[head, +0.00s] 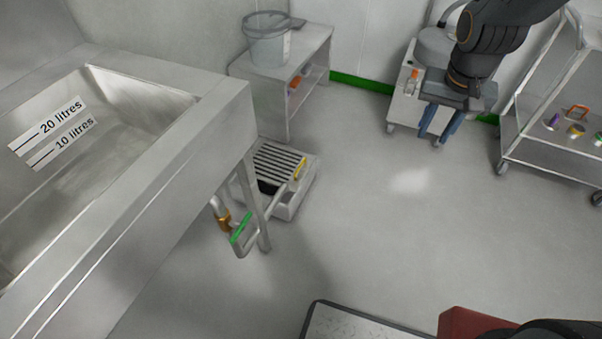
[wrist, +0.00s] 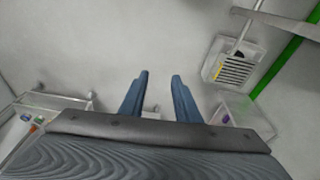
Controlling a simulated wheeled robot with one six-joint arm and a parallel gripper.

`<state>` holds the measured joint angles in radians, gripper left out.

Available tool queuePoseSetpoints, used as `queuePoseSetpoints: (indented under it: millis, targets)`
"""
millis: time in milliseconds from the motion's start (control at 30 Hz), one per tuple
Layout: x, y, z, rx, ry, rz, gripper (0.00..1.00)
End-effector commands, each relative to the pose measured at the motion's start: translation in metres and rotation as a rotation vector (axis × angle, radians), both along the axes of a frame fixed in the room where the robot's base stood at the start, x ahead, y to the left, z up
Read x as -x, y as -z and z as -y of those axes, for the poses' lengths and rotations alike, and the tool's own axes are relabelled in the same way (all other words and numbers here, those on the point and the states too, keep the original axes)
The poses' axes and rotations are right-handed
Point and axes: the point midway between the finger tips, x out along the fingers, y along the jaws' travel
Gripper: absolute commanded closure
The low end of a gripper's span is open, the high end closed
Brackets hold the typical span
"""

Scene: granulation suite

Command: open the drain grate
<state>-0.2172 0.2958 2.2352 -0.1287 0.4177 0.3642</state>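The drain grate (head: 280,160) is a slatted panel that lies about level on a pale box-like drain unit (head: 293,203) on the floor, beside the sink leg. A yellow bar (head: 300,168) runs along its right side. A dark gap shows at its near end. The grate also shows in the wrist view (wrist: 236,69), at the upper right, with the yellow bar (wrist: 217,73) on its left side. My gripper (head: 431,139) is up and to the right of the grate in the head view, well apart from it. Its two blue fingers are parted and empty.
A steel sink (head: 175,148) stands at left. Its pipe has a green handle (head: 241,228) close to the drain unit. A bench (head: 262,88) with a clear bucket (head: 268,45) stands behind. A steel cart (head: 560,150) is at right. The floor between drain and cart is clear.

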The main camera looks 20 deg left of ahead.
Motion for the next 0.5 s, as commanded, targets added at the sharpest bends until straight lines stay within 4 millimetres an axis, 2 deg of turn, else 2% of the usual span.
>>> queuePoseSetpoints:
  millis: [33,267,500]
  targets:
    - [-0.016,0.026,-0.012,-0.001,-0.003,0.005,0.7]
    - [-0.073,0.097,-0.061,-0.012,0.007,0.039,0.7]
    - [-0.124,0.173,-0.119,-0.03,0.017,0.075,0.7]
